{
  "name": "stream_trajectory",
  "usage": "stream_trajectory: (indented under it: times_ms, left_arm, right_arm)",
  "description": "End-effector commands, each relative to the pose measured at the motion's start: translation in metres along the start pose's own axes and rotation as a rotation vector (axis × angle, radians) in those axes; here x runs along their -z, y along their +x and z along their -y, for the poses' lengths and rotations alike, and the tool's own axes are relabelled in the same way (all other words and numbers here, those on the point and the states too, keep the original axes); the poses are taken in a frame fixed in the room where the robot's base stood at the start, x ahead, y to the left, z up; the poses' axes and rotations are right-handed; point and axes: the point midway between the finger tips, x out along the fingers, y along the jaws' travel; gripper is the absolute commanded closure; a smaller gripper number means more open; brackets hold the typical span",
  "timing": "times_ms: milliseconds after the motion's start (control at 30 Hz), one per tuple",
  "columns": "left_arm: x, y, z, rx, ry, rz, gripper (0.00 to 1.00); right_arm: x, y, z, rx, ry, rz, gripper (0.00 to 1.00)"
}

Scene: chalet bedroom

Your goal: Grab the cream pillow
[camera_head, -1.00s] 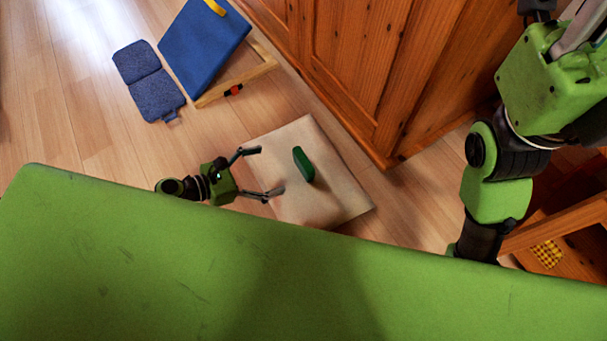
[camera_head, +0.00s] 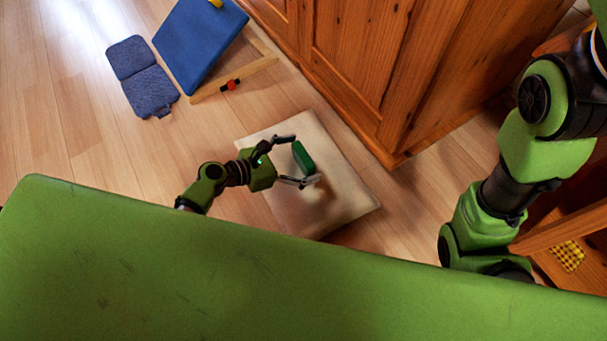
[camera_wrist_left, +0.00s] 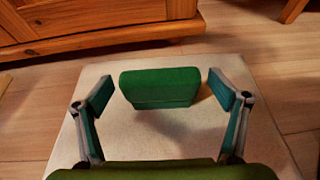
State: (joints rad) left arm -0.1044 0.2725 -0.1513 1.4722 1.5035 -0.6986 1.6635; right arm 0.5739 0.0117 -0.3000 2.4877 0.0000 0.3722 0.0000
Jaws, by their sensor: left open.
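The cream pillow (camera_head: 338,187) lies flat on the wooden floor in the head view, in front of the cabinet. It also fills much of the left wrist view (camera_wrist_left: 180,146). A green block-like object (camera_head: 303,157) is over the pillow; it shows between the fingers in the left wrist view (camera_wrist_left: 160,87). My left gripper (camera_head: 303,160) is open above the pillow, its fingers on either side of the green object with gaps in the wrist view. Whether the fingers touch the pillow cannot be told. My right gripper is not in view; only the right arm shows.
A wooden cabinet (camera_head: 365,60) stands just behind the pillow. A blue padded board on a wooden frame (camera_head: 198,45) and a blue folded pad (camera_head: 141,76) are at upper left. A wooden piece with yellow checked cloth (camera_head: 568,255) is at lower right. Floor left of the pillow is free.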

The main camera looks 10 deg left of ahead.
Motion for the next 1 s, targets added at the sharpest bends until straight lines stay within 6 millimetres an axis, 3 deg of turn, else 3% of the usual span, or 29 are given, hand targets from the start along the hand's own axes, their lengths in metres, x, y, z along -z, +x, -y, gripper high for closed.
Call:
stream_trajectory:
  times_ms: [333,500,600,1000]
  left_arm:
    - [0.0000,0.0056,-0.0003,-0.001,-0.001,-0.001,0.11]
    - [0.0002,0.0055,-0.0003,-0.001,-0.001,-0.001,0.55]
    - [-0.0009,0.0056,-0.0006,-0.001,0.000,0.000,0.76]
    - [-0.0072,0.0028,-0.0006,-0.001,0.001,0.000,0.76]
  right_arm:
    - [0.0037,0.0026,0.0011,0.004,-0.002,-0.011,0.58]
    - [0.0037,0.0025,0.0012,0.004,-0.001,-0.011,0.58]
    - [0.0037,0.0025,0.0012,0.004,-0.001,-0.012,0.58]
    - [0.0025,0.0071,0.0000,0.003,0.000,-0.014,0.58]
